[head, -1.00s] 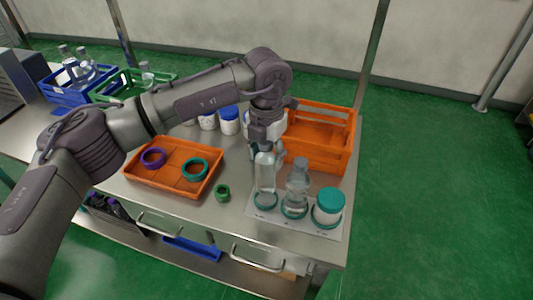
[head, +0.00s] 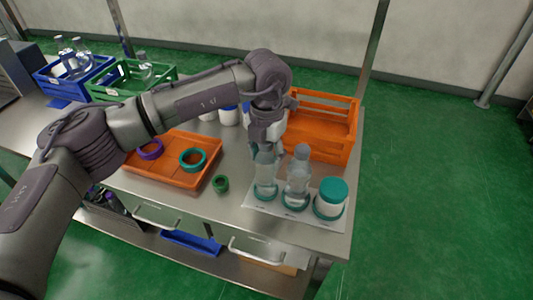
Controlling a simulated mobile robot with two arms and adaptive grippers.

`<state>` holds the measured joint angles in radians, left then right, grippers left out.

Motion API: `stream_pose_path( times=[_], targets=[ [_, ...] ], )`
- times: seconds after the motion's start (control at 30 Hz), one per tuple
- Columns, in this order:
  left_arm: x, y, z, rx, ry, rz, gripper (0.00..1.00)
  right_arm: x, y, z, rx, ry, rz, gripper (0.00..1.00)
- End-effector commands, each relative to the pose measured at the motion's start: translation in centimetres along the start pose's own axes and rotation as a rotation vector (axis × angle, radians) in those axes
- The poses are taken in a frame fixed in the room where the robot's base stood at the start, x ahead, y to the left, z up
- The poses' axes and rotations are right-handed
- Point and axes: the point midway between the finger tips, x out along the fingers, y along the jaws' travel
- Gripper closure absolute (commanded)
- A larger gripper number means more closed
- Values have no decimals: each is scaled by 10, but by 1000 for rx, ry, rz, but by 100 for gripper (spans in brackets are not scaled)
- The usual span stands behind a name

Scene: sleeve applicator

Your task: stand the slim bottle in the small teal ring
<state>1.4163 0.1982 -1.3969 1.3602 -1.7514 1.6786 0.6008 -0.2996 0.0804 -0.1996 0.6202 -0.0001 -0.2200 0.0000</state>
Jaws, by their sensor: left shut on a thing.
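My left gripper (head: 264,136) points down and is shut on the slim clear bottle (head: 265,174) near its top. The bottle is upright, with its base at the small teal ring (head: 265,193) at the left of the white mat (head: 257,209). The base appears to be within the ring, but I cannot tell whether it touches the mat. A second clear bottle (head: 298,180) stands in the middle ring, and a white jar with a teal lid (head: 331,198) stands in the right one. My right gripper is not in view.
An orange crate (head: 325,142) stands behind the bottles. An orange tray (head: 170,178) with a purple ring (head: 150,149) and a teal ring (head: 193,160) lies to the left. A small green ring (head: 221,184) is between tray and mat. Blue-lidded jars (head: 229,115) stand behind.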

Motion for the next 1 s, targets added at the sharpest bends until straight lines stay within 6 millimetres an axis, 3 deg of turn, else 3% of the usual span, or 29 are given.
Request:
stream_pose_path(
  times=[0.3,0.57,0.6,0.77,1.0],
  targets=[
    [13,0,0,0,-1,0,95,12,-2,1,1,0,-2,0],
    [13,0,0,0,-1,0,95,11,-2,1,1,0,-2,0],
    [13,0,0,0,-1,0,46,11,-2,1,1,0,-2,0],
    [13,0,0,0,-1,0,19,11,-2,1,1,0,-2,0],
    [13,0,0,0,-1,0,18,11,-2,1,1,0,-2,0]
  ],
)
